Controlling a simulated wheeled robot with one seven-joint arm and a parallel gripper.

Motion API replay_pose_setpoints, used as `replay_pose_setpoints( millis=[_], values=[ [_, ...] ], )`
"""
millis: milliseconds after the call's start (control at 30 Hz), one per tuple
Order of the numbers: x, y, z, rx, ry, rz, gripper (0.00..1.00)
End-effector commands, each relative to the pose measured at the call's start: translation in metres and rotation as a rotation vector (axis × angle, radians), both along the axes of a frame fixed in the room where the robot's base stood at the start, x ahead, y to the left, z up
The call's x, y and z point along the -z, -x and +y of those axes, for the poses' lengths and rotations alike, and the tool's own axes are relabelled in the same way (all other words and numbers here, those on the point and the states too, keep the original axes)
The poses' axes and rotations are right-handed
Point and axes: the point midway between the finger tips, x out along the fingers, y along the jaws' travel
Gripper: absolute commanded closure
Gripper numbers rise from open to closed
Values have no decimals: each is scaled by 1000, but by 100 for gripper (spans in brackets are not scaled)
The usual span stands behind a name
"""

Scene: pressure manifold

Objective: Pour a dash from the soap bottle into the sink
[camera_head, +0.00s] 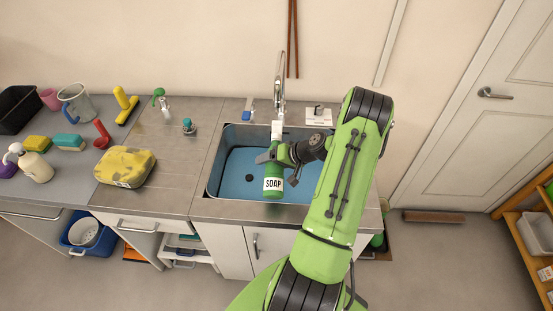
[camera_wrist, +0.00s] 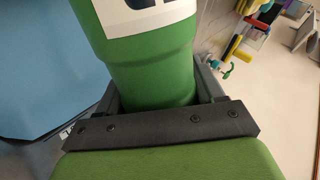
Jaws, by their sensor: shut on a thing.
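The green soap bottle (camera_head: 273,172) with a white SOAP label is in my gripper (camera_head: 277,155) over the sink. My gripper is shut around the bottle's green body; the wrist view shows the bottle (camera_wrist: 150,65) between the two fingers (camera_wrist: 165,95). The sink (camera_head: 225,165) has a blue basin with a dark drain at its left. No liquid is seen leaving the bottle.
A tall faucet (camera_head: 279,80) stands behind the sink. A yellow sponge-like block (camera_head: 125,167) lies on the counter to the left, near a small teal-capped bottle (camera_head: 189,127). Farther left are a clear jug (camera_head: 75,103), a pump bottle (camera_head: 35,167) and sponges. A door is at the right.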

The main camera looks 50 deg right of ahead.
Motion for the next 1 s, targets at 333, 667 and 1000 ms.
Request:
replay_pose_setpoints(
  millis=[333, 667, 1000],
  values=[
    [-1, 0, 1, -1, -16, 11, 82],
    [2, 0, 1, -1, -32, 24, 82],
    [4, 1, 2, -1, -48, 38, 82]
  ],
)
